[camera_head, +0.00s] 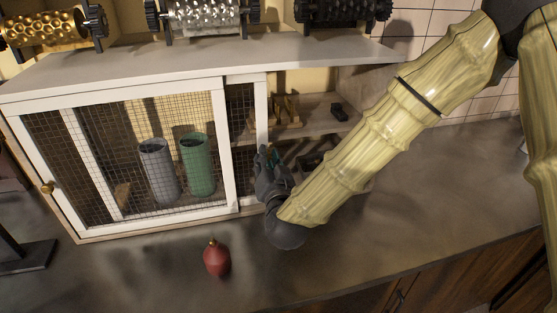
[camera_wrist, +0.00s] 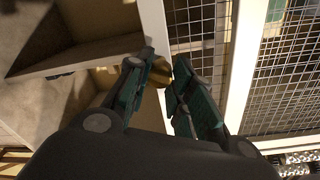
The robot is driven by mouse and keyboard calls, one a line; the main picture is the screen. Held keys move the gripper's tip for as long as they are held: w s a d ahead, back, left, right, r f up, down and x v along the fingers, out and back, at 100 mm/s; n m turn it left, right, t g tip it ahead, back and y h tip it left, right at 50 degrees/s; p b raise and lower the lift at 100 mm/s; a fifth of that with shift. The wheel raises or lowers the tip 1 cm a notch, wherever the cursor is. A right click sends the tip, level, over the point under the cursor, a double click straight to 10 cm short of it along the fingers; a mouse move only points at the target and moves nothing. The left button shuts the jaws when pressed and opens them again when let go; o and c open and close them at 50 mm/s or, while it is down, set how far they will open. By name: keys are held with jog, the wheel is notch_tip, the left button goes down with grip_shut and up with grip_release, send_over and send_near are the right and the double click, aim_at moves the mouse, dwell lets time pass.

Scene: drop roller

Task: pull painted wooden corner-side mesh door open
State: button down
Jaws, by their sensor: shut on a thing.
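The corner-side mesh door has a white painted frame (camera_head: 262,112) and dark wire mesh. It is partly behind the white-framed front mesh panel (camera_head: 226,140), and the shelf space to its right is uncovered. My gripper (camera_head: 268,158) is at the lower part of the door's right upright. In the wrist view, the fingers (camera_wrist: 160,88) are closed around a small brownish-gold knob (camera_wrist: 160,72) beside the white door upright (camera_wrist: 154,28). The fingers hide part of the knob. The knob is hidden in the head view.
A red bottle-like ornament (camera_head: 216,258) stands on the dark counter before the cabinet. Grey (camera_head: 158,172) and green (camera_head: 197,165) cylinders stand behind the mesh. Patterned rollers (camera_head: 205,14) sit on the cabinet top (camera_head: 190,60). Shelves (camera_head: 310,118) hold small wooden pieces.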

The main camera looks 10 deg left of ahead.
jog(key=shift+a+r, duration=0.1)
jog(key=shift+r, duration=0.05)
jog(key=c, duration=1.2)
grip_release()
jog(key=v, duration=1.2)
